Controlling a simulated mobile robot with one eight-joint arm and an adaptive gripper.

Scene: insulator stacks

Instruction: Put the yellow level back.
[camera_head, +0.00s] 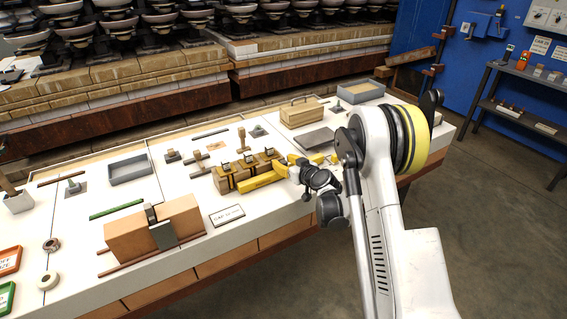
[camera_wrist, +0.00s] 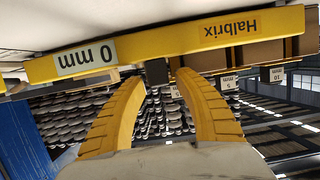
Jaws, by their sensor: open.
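The yellow level (camera_head: 260,181) lies along the front of a brown wooden block stand (camera_head: 226,181) near the middle of the bench. In the wrist view the level (camera_wrist: 158,46) spans the upper picture, slightly tilted, with a "0 mm" label and the name Halbrix. My gripper (camera_head: 290,168) is at the level's right end in the head view. In the wrist view its two yellow fingers (camera_wrist: 161,78) are apart, with their tips close to the level and a small dark block between them. I cannot tell whether they touch it.
A white label card (camera_head: 227,215) lies in front of the stand. A wooden box with a handle (camera_head: 303,112) and a dark flat plate (camera_head: 315,139) are behind my gripper. A large brown block (camera_head: 155,232) and a grey tray (camera_head: 129,168) are to the left.

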